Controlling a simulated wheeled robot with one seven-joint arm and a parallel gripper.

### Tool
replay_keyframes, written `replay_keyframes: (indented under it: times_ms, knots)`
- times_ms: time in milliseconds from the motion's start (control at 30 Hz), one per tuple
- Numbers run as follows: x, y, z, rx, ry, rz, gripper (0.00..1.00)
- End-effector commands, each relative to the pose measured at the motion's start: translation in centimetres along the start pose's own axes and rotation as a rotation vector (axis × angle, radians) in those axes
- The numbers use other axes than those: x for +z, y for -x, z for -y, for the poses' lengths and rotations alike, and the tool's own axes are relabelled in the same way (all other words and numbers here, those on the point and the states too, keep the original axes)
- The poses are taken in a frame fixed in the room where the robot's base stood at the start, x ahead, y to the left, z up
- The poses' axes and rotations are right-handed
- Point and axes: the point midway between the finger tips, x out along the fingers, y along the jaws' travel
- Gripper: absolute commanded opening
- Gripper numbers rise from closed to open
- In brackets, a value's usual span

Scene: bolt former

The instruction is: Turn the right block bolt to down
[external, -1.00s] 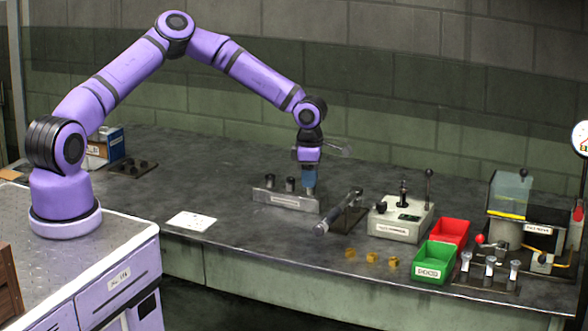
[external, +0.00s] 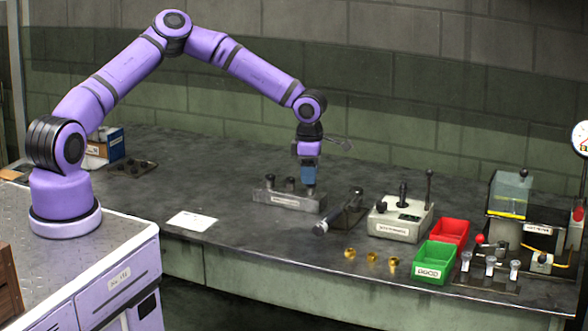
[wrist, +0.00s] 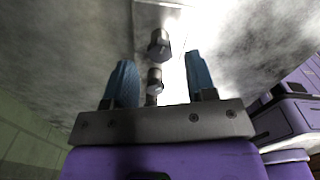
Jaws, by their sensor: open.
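The grey bolt block (external: 285,199) lies on the bench with a row of three dark bolts standing in it. The left bolt (external: 269,182) and middle bolt (external: 290,184) stand clear of my gripper. My gripper (external: 308,180) points down just above the right bolt (external: 310,191), whose top is partly hidden by the blue fingers. In the wrist view my gripper (wrist: 160,78) has its two blue fingers spread wide, with a bolt head (wrist: 155,78) in the space between them and another bolt (wrist: 160,42) beyond. Which way the right bolt faces cannot be told.
A dark cylindrical tool (external: 338,212) on a stand is close to the right of the block. A grey lever box (external: 401,220), a red bin (external: 449,231) and a green bin (external: 435,261) stand farther right. Several brass pieces (external: 371,257) lie in front. A white card (external: 192,221) lies left.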

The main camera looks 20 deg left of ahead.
Motion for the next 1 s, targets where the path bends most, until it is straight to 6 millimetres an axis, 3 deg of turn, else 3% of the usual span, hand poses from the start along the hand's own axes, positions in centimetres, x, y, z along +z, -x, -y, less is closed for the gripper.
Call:
replay_keyframes:
  times_ms: [300, 500, 1000]
  knots:
    - [0.0, 6.0, -0.1, 0.000, 0.002, 0.004, 0.51]
    - [0.0, 8.6, -0.1, 0.001, 0.001, 0.003, 0.51]
    - [0.0, 9.6, -0.1, 0.001, 0.001, 0.002, 0.51]
